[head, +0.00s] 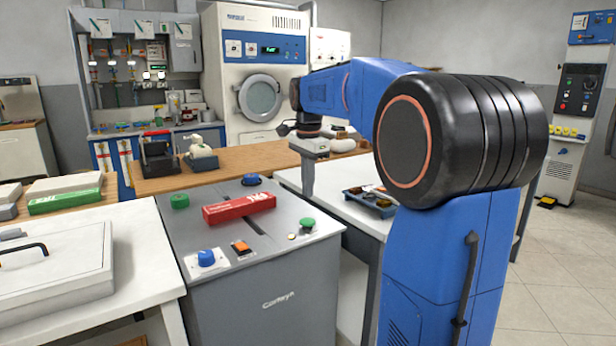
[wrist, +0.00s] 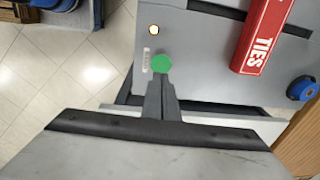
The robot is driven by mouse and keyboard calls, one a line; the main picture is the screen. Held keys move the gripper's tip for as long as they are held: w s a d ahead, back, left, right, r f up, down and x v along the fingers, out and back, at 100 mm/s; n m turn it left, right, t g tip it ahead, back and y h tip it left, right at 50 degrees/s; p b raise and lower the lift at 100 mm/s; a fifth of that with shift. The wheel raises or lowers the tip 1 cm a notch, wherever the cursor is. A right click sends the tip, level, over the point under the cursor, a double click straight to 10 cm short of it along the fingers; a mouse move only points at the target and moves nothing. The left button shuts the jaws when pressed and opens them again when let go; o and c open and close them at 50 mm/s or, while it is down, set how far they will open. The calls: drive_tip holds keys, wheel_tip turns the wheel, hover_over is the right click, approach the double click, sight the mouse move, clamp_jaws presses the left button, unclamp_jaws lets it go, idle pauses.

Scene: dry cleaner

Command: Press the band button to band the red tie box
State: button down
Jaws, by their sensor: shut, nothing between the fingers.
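The red tie box (head: 239,207), marked TIES in the wrist view (wrist: 264,38), lies across the dark slot on top of a grey machine (head: 270,270). A green button (head: 307,222) sits near the machine's right front corner, beside a small lit lamp (head: 291,236). My gripper (head: 307,194) is shut and empty, pointing down, and appears above the machine's right edge. In the wrist view the shut fingertips (wrist: 160,78) appear just below the green button (wrist: 161,64), partly overlapping its edge. Contact cannot be told. The button's label is too small to read.
The machine top also bears a green knob (head: 180,201), a blue knob at the back (head: 251,180), a blue knob at the front (head: 206,258) and an orange switch (head: 241,247). A blue tray (head: 369,204) stands on the white table at right.

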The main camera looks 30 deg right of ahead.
sight(308, 222)
drive_tip(key=f, duration=0.8)
drive_tip(key=shift+w+d, duration=0.1)
drive_tip(key=shift+w, duration=0.15)
drive_tip(key=shift+s+f, duration=0.2)
drive_tip(key=shift+f, duration=1)
wheel_tip(308, 222, up, 15)
drive_tip(key=shift+s+a+r, duration=0.15)
drive_tip(key=shift+s+a, duration=0.05)
drive_tip(key=shift+s, duration=0.05)
